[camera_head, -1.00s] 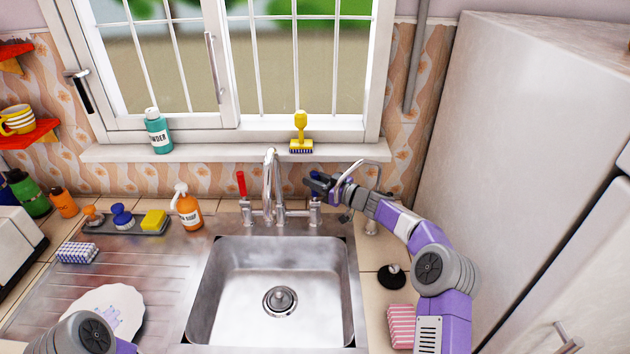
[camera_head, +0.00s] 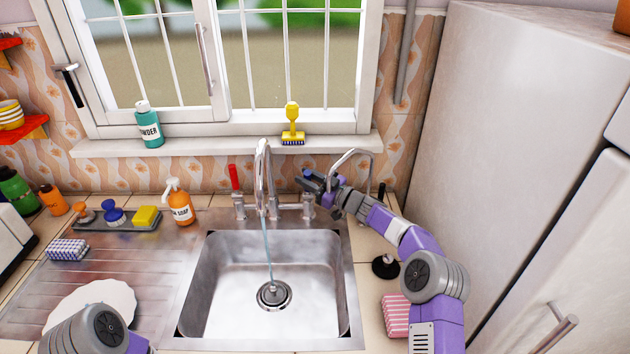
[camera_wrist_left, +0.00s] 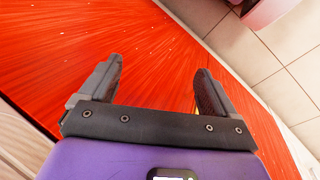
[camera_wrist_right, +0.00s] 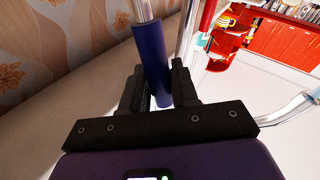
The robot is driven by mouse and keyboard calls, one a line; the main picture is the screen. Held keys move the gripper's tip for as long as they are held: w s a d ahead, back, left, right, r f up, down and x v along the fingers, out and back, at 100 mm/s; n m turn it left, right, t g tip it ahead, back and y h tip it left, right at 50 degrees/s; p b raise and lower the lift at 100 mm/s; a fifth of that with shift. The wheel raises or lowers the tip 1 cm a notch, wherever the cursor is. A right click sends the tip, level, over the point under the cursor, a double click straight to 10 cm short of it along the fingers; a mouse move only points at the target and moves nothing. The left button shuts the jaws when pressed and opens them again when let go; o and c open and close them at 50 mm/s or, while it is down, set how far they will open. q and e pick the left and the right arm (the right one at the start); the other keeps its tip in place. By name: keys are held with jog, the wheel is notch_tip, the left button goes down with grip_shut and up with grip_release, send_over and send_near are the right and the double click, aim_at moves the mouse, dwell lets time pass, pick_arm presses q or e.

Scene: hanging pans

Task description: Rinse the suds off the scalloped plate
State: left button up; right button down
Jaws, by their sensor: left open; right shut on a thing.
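The scalloped plate (camera_head: 98,297) is white and lies at the lower left on the drainboard, partly hidden by my left arm. No suds can be made out on its visible part. Water (camera_head: 267,245) runs from the chrome tap (camera_head: 263,175) into the empty sink (camera_head: 215,285). My right gripper (camera_head: 314,180) is at the right side of the tap. The right wrist view shows its jaws (camera_wrist_right: 158,80) shut on the blue tap handle (camera_wrist_right: 150,50). My left gripper (camera_wrist_left: 160,70) is open and empty in the left wrist view, in front of a red surface (camera_wrist_left: 150,40).
The red tap handle (camera_head: 236,178) stands left of the spout. An orange soap bottle (camera_head: 180,206), a yellow sponge (camera_head: 146,215) and a checked cloth (camera_head: 67,249) are at the left. A black stopper (camera_head: 385,265) and a striped pink cloth (camera_head: 396,315) lie right of the sink.

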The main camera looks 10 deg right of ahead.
jog(key=c, duration=1)
grip_release()
jog(key=shift+d, duration=0.1)
jog(key=v, duration=0.7)
jog(key=shift+s+p, duration=0.2)
jog(key=shift+p, duration=0.2)
jog(key=shift+d+f, duration=0.1)
